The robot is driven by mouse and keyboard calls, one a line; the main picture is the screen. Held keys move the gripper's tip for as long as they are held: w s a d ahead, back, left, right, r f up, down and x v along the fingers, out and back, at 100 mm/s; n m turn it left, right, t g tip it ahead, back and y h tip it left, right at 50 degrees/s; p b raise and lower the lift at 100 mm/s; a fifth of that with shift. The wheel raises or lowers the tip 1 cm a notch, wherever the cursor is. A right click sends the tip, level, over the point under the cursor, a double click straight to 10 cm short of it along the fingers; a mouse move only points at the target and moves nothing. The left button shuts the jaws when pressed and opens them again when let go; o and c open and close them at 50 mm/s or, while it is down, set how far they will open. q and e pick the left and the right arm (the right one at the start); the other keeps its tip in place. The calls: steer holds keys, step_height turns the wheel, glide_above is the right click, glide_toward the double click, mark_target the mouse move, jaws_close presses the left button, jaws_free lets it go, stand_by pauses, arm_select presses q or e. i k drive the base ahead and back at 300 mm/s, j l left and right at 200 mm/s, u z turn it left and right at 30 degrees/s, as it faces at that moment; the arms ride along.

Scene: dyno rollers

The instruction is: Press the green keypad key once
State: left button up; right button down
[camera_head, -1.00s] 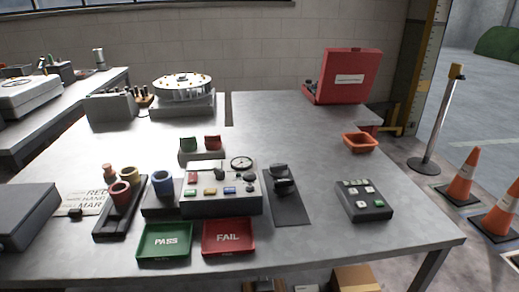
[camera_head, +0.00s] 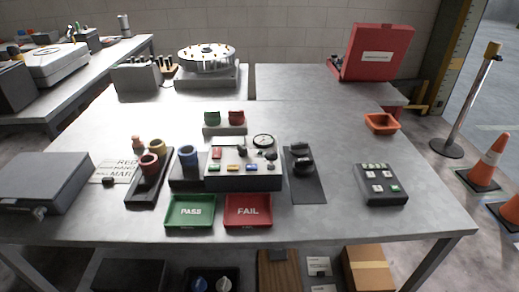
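The keypad (camera_head: 381,198) is a dark grey box with a sloped top, standing on the right part of the metal table. A green key (camera_head: 394,188) shows at the lower right of its face, beside pale keys (camera_head: 378,188). A row of small greenish marks (camera_head: 375,166) runs along the top of the face; they are too small to tell apart. Nothing covers the keypad. Neither of my grippers is in view.
An orange tray (camera_head: 381,123) lies behind the keypad, and a black pad with a dark device (camera_head: 302,160) stands to its left. Further left are a control box (camera_head: 243,182), a red FAIL tray (camera_head: 248,211) and a green PASS tray (camera_head: 190,211). The table around the keypad is clear.

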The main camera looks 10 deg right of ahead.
mark_target(394, 188)
steer(key=l+z, duration=0.1)
steer(key=z, duration=0.3)
steer(key=i+z, duration=0.1)
steer(key=z, duration=0.3)
steer(key=i+l+z, duration=0.1)
steer(key=z, duration=0.3)
